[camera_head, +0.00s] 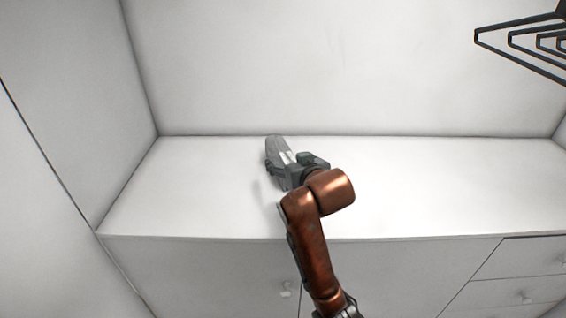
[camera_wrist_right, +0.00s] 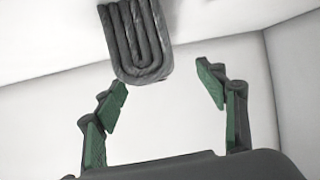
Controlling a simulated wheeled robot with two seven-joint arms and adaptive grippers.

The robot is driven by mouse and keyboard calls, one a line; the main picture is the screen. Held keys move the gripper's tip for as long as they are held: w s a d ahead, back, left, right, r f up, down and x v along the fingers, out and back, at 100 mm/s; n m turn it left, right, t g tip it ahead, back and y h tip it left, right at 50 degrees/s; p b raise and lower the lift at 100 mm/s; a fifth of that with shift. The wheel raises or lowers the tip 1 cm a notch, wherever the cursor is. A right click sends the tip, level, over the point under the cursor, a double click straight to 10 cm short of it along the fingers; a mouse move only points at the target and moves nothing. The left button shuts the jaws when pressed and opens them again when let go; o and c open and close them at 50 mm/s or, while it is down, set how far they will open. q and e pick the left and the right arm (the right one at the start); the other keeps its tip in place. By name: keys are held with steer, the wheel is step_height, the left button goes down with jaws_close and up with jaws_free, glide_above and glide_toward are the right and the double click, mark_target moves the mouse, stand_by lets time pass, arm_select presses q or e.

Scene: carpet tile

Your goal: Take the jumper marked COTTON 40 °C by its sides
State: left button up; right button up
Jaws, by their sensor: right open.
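A folded dark grey garment (camera_wrist_right: 138,42) shows its rounded, layered folds at the top of the right wrist view. In the head view a grey piece (camera_head: 277,148), probably the same garment, stands on the white surface just beyond my right gripper. No marking can be read on it, so I cannot tell whether it is the COTTON 40 °C jumper. My right gripper (camera_head: 284,174) is at the end of the copper-coloured arm. In the wrist view its green-padded fingers (camera_wrist_right: 162,77) are spread and empty, with the garment ahead, nearer the left finger. My left gripper is not in view.
The white cabinet top (camera_head: 430,190) is bare to the right and left of my arm. White walls close it at the back and left. Dark wire hangers (camera_head: 520,48) hang at the upper right. Drawers (camera_head: 525,268) are below the front edge.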

mark_target(282, 154)
steer(key=x, duration=0.2)
steer(key=p+x, duration=0.1)
steer(key=x, duration=0.4)
steer(key=shift+w+d+r+p, duration=0.1)
steer(key=shift+w+d+p, duration=0.05)
steer(key=shift+d+p, duration=0.2)
steer(key=shift+w, duration=0.2)
steer(key=shift+c, duration=0.3)
steer(key=c, duration=1.4)
steer(key=shift+c, duration=1)
steer(key=shift+r, duration=0.15)
